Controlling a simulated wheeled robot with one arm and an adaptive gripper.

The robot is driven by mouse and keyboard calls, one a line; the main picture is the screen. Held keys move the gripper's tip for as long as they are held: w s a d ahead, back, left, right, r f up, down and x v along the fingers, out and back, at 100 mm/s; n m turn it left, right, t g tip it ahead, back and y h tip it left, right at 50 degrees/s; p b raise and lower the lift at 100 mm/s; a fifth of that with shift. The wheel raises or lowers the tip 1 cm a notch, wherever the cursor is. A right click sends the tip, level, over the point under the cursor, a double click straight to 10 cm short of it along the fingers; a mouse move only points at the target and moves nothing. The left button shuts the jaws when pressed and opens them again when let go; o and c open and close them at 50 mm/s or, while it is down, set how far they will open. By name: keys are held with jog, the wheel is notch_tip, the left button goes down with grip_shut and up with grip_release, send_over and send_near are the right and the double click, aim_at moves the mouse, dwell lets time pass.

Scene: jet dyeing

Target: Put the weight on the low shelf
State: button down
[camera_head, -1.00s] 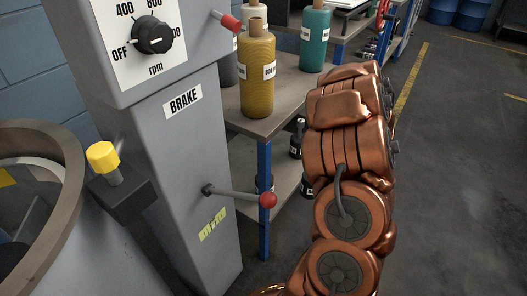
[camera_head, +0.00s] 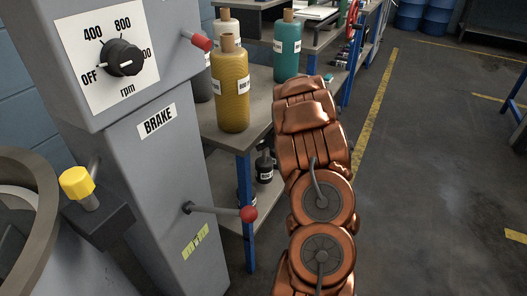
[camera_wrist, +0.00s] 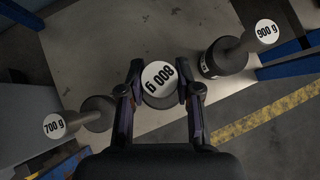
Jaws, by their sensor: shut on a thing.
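My gripper (camera_wrist: 158,90) is shut on a weight with a white round top label reading 800 g (camera_wrist: 158,77), upside down in the wrist view. The weight is over the low shelf (camera_wrist: 95,45), near its front edge. I cannot tell whether its base touches the shelf. A dark 700 g weight (camera_wrist: 95,113) is to its left and a dark 900 g weight (camera_wrist: 228,57) to its right. In the head view, the low shelf (camera_head: 234,245) is partly visible under the bench, with a dark weight (camera_head: 264,168) on it.
A grey machine column (camera_head: 165,190) with a red-knobbed brake lever (camera_head: 248,214) stands left of the bench. Yellow (camera_head: 230,95) and teal (camera_head: 287,55) yarn cones stand on the bench top (camera_head: 225,135). A blue leg (camera_head: 246,190) supports it.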

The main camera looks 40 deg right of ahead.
aim_at(264, 152)
jog(key=shift+w, duration=0.35)
jog(key=shift+d+f+b, duration=0.1)
jog(key=shift+f+b, duration=0.55)
jog(key=shift+f, duration=1.15)
jog(key=c, duration=0.8)
grip_release()
